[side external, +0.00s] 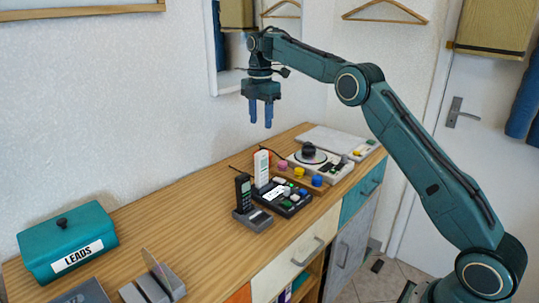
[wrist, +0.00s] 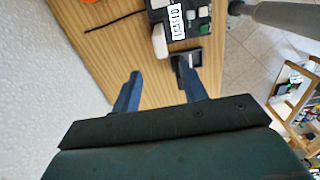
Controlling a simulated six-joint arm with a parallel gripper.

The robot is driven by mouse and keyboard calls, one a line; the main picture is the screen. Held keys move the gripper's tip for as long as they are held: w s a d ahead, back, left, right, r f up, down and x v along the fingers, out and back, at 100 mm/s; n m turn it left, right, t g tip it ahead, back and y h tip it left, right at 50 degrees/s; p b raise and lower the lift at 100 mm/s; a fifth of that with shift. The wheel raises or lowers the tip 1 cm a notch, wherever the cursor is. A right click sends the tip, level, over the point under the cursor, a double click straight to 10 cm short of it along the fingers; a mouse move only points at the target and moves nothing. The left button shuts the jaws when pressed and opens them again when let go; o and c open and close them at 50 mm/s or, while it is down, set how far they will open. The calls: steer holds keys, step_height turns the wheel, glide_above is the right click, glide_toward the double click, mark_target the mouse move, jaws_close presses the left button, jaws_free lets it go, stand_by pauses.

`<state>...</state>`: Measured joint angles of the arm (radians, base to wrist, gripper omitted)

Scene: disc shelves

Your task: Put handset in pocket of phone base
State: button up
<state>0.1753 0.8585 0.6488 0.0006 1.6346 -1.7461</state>
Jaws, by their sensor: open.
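A black handset (side external: 243,190) stands upright at a dark grey base (side external: 253,219) on the wooden dresser top. A white handset (side external: 262,168) stands upright at the left end of a black phone base (side external: 283,198) with a white label and coloured buttons. I cannot tell how deep either handset sits. My gripper (side external: 261,120) is open and empty, pointing down well above them. In the wrist view, the white handset (wrist: 160,42) and the small base (wrist: 196,57) lie beyond my open fingers (wrist: 160,72). The black handset is partly hidden there by the right finger.
A turntable-like device (side external: 312,160) and several coloured knobs are behind the phone base. A teal box labelled LEADS (side external: 66,243) and a grey slotted holder (side external: 154,284) are at the near left. The wood between is clear. A wall runs along the back.

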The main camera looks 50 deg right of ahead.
steer(key=s+a+r+m+t, duration=0.1)
steer(key=s+a+r+m, duration=0.1)
steer(key=s+r+m, duration=0.3)
steer(key=s+a+r+m+t, duration=0.1)
steer(key=s+a+r, duration=0.2)
steer(key=s, duration=0.4)
steer(key=s+a+r+m+t, duration=0.1)
steer(key=s+a+r+m, duration=0.1)
steer(key=s+r+m, duration=0.3)
steer(key=s+a+f+m+t, duration=0.1)
steer(key=s+f+m, duration=0.2)
steer(key=s, duration=0.9)
steer(key=s+a+f+m+t, duration=0.1)
steer(key=s+f+m, duration=0.3)
steer(key=s+f, duration=0.4)
steer(key=s+a, duration=0.1)
steer(key=s, duration=0.4)
steer(key=shift+a+t, duration=0.3)
steer(key=shift+f, duration=0.1)
